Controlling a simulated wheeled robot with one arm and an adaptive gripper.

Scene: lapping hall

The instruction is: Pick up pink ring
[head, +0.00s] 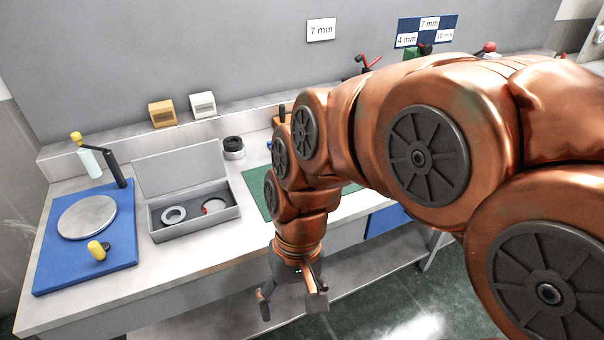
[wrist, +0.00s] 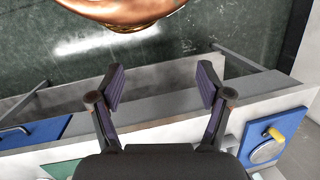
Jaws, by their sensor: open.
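No plainly pink ring shows in either view. In the head view, an open grey box (head: 193,230) on the bench holds a pale grey ring (head: 174,215) on its left side. A whitish ring with a red part (head: 214,206) lies on the box's right side; I cannot tell whether it is the pink ring. My gripper (head: 291,300) is open and empty, low in front of the bench edge and to the right of the box. In the wrist view, my gripper (wrist: 162,85) has its fingers apart with nothing between them. My arm hides part of the bench.
A blue board (head: 120,262) with a round metal plate (head: 87,217) and a yellow knob (head: 98,250) lies left of the box. A dark-and-white round item (head: 233,147) stands behind it. A green mat (head: 252,186) lies right of the box. Signs (head: 321,30) hang on the wall.

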